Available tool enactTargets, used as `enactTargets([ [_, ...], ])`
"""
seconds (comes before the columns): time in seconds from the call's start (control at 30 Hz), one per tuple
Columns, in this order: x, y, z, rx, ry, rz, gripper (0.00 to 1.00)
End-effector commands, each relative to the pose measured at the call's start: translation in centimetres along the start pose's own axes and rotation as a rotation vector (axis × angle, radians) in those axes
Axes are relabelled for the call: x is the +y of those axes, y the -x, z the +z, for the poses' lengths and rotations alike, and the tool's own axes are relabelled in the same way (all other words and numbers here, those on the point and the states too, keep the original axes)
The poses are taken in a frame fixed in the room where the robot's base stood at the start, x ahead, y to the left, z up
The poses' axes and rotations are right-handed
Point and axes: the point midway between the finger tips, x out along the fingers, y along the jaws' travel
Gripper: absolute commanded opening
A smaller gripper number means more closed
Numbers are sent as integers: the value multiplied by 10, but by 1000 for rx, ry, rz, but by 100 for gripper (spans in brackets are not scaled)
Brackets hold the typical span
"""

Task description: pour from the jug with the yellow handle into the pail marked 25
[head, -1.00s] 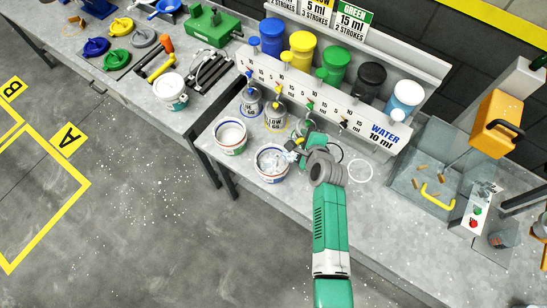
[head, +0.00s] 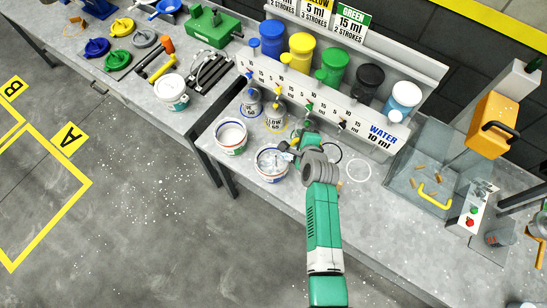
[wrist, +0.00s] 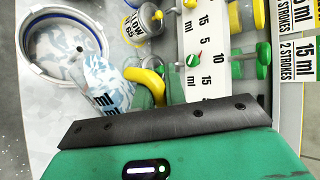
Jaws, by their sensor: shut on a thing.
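The jug (wrist: 108,84) is clear, with a yellow handle (wrist: 150,84), dark ml lettering and pale blue-white streaks inside. The jug lies beside the near rim of an open white pail (wrist: 62,45) with a blue rim and white and blue-grey swirled contents. In the head view this pail (head: 271,177) stands on the bench left of my gripper. Its number cannot be read. I cannot make out a stream.
Another open white pail (head: 231,149) stands to the left. Small blue and yellow cans (head: 275,118) stand below the dispenser rail (head: 318,103). A white ring (head: 358,170) lies on clear bench.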

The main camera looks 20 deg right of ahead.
Motion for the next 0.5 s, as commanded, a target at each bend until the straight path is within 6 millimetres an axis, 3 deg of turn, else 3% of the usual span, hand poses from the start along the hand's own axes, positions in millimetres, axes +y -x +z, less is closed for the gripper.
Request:
enactTargets([
  [0.5,-1,1,8,17,27,-1,0],
])
